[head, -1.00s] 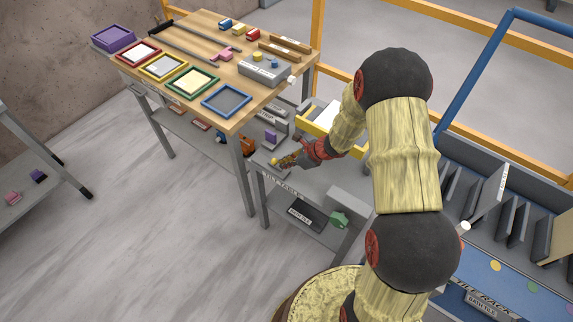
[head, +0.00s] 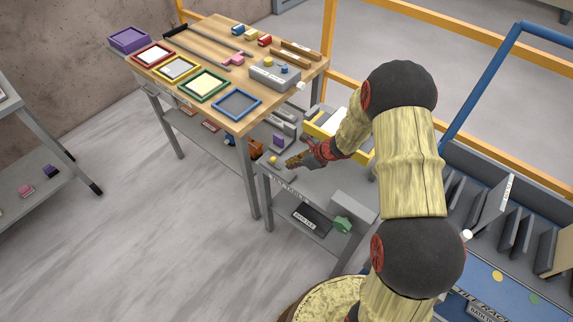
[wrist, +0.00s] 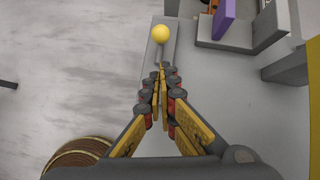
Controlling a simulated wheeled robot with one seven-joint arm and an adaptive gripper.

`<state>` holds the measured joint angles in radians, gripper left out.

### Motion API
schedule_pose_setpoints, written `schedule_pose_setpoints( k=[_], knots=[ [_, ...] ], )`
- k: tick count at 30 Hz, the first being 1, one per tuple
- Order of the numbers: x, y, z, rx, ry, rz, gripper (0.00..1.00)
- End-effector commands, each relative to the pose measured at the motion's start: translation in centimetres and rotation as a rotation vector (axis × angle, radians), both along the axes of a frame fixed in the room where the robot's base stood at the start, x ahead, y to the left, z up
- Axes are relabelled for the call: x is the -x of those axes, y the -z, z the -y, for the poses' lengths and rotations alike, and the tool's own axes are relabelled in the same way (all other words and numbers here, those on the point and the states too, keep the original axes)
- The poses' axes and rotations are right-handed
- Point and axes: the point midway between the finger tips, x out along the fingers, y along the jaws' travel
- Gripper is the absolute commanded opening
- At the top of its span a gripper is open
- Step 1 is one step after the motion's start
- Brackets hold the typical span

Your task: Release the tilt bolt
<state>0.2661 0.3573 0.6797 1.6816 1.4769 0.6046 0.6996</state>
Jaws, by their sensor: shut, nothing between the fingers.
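A small yellow ball knob (head: 272,159), which I take to be on the tilt bolt, stands at the left end of the grey cart top. In the wrist view the yellow knob (wrist: 161,33) sits over a grey bar or block (wrist: 158,58), just beyond my fingertips. My gripper (head: 289,162) is low over the cart top, to the right of the knob and apart from it in the head view. In the wrist view my gripper (wrist: 163,70) has its fingers together with nothing between them. The bolt's shaft is not clearly visible.
The wooden workbench (head: 255,34) with coloured trays stands behind and left. A purple block (head: 278,140) and grey fixtures are behind the knob. A yellow-edged box (head: 326,123) is near my wrist. A green piece (head: 343,224) lies lower on the cart. Open floor lies left.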

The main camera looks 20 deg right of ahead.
Motion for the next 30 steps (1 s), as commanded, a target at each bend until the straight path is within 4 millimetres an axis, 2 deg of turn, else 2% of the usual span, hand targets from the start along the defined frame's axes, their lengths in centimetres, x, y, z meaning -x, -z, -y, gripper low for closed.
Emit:
schedule_pose_setpoints(
  k=[1, 3, 12, 18, 30],
  knots=[
    [0.4, -1.4, 0.6, 0.0, 0.002, 0.003, 0.0],
    [1.1, -2.7, 1.4, 0.002, 0.002, 0.003, 0.0],
    [3.5, -6.7, 3.9, 0.0, 0.001, 0.002, 0.0],
    [4.2, -7.7, 4.6, 0.001, 0.001, 0.001, 0.0],
    [4.3, -7.7, 4.6, 0.0, 0.0, 0.0, 0.0]
  ],
)
